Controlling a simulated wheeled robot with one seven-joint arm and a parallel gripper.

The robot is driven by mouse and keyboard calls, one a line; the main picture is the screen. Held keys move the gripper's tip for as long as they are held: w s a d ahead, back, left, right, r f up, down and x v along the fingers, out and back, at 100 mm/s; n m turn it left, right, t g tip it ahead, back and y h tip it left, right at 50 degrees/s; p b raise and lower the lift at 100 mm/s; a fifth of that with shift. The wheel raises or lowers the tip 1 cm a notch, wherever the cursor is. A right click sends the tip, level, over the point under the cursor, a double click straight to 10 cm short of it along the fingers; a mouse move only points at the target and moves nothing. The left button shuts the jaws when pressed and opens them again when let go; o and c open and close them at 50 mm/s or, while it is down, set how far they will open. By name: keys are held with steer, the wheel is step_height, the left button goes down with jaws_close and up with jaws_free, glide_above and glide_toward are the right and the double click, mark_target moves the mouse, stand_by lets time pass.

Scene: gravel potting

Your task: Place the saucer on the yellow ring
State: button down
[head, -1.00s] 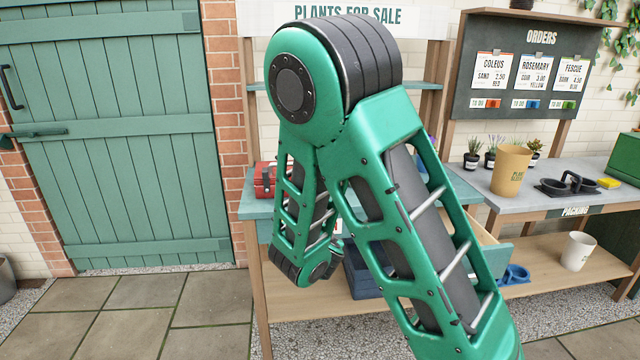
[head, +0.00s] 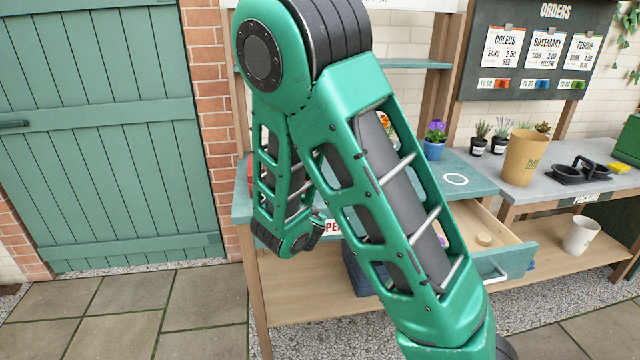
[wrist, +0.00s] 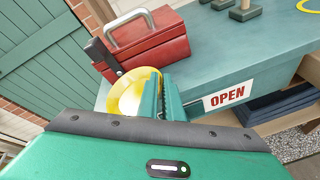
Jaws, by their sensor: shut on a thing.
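A yellow saucer (wrist: 124,101) is tilted on edge between the green fingers of my gripper (wrist: 161,92) in the wrist view. My gripper is shut on it, in front of the bench edge and the red toolbox. The fingers cover the saucer's right part. Part of a yellow ring (wrist: 308,6) lies on the bench top at the upper right corner of the wrist view, well apart from the saucer. In the head view my arm hides the gripper and the saucer.
A red toolbox (wrist: 150,46) stands close behind the saucer, with a dark-handled tool (wrist: 102,57) beside it. An open drawer (head: 507,263) juts from the bench. A white ring (head: 455,180) marks the bench top's right part. A tan pot (head: 524,158) stands on the packing table.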

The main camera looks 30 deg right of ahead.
steer(key=shift+d+f, duration=0.15)
steer(key=shift+d, duration=0.05)
stand_by(0.3)
